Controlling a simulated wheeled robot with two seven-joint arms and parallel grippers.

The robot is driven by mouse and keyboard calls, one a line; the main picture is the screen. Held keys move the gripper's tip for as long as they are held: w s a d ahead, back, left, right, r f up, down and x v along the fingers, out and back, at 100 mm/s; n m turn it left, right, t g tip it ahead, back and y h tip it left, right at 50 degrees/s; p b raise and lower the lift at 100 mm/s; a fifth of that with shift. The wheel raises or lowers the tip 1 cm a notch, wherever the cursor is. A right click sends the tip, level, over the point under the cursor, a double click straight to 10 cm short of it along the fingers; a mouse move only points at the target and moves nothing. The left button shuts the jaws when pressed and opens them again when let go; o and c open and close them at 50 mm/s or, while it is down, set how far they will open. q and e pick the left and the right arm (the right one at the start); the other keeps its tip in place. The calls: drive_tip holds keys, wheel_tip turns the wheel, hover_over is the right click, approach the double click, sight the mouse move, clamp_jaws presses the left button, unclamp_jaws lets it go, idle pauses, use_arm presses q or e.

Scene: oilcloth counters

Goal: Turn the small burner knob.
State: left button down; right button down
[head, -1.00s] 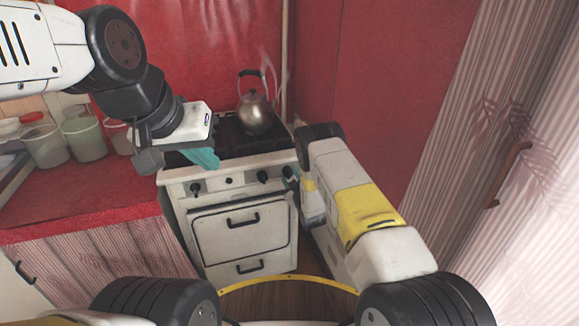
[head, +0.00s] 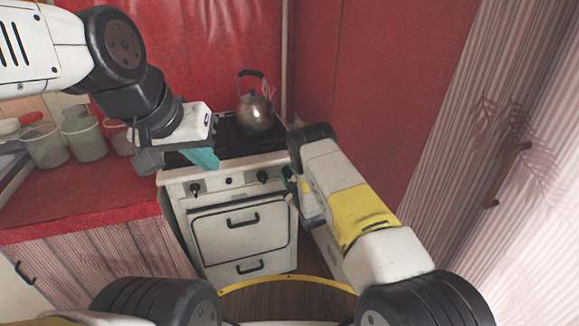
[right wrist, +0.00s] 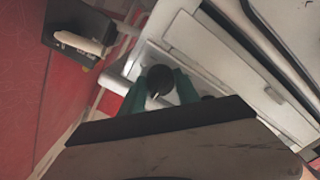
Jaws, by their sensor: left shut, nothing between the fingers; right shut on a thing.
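The white stove (head: 238,228) has dark knobs along its front panel, including a left knob (head: 196,189) and a knob right of centre (head: 262,176). No label shows which burner each serves. My right gripper (head: 288,174) is at the panel's right end, its teal fingertips partly hidden behind my arm. In the right wrist view its fingers are closed around a round dark knob (right wrist: 160,78) with a pale mark. My left gripper (head: 204,158) is shut and empty, with teal fingers, above the stove's left front edge.
A metal kettle (head: 256,114) stands on the back of the stovetop. A red counter (head: 85,205) with several lidded containers (head: 84,137) is on the left. A red wall (head: 380,90) and a striped cabinet door (head: 525,200) close in the right side.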

drive_tip(key=c, duration=0.9)
unclamp_jaws()
drive_tip(key=shift+s, duration=0.1)
drive_tip(key=v, duration=0.7)
drive_tip(key=shift+s+d, duration=0.1)
drive_tip(key=shift+s, duration=0.2)
